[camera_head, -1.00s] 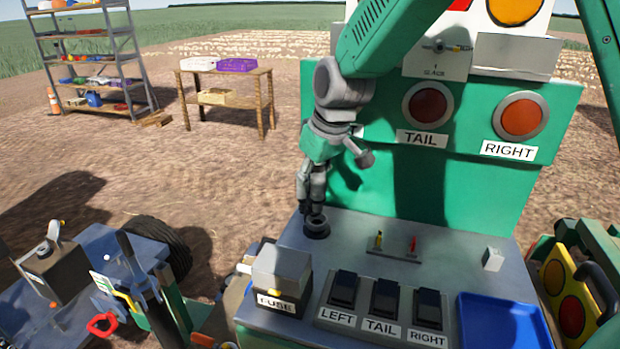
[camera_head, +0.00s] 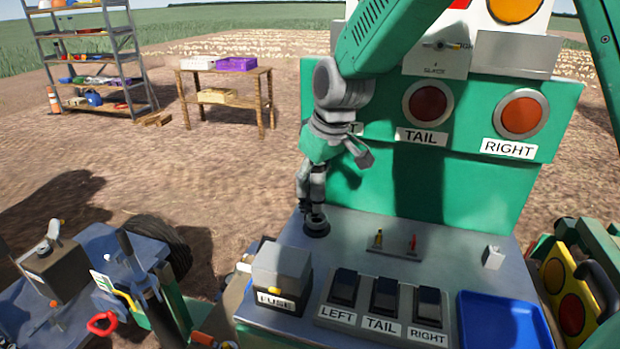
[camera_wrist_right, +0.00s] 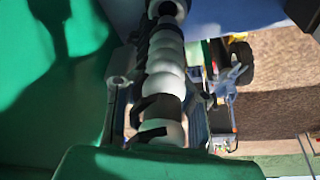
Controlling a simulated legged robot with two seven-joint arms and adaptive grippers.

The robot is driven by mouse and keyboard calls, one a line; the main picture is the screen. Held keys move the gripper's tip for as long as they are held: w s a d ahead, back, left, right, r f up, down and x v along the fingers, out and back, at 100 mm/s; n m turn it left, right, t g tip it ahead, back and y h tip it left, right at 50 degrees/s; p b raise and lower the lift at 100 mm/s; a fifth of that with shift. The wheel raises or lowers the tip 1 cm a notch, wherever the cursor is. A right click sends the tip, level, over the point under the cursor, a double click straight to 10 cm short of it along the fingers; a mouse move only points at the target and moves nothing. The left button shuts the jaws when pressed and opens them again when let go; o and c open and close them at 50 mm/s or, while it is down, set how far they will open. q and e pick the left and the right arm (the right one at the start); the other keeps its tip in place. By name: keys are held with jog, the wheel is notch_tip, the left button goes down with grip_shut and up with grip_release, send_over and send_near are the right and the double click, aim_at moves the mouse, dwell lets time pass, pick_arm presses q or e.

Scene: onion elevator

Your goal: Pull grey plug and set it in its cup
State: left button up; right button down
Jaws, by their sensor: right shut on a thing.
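My right gripper (camera_head: 311,198) reaches down from above over the back left corner of the grey bench. It is shut on the grey plug (camera_wrist_right: 165,85), a pale, ribbed, rounded piece with dark bands that lies between the fingers in the right wrist view. In the head view the lower end of the plug (camera_head: 316,212) stands roughly upright at a round black cup (camera_head: 316,229) on the bench. Whether it is fully seated there I cannot tell. The fingers cover part of the plug. My left gripper is not in view.
A grey fuse box (camera_head: 282,270) and a switch panel (camera_head: 382,305) stand in front of the cup. A small plate with yellow and red pins (camera_head: 395,250) and a blue tray (camera_head: 505,320) are to the right. A green lamp panel (camera_head: 440,185) rises behind.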

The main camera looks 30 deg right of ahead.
aim_at(311, 213)
jog(key=shift+f+b, duration=0.5)
jog(key=shift+f, duration=1)
jog(key=shift+p, duration=0.4)
dwell(0.6)
jog(key=shift+f, duration=0.8)
dwell(0.5)
jog(key=c, duration=1.4)
grip_release()
jog(key=shift+r, duration=0.15)
jog(key=shift+r, duration=3.4)
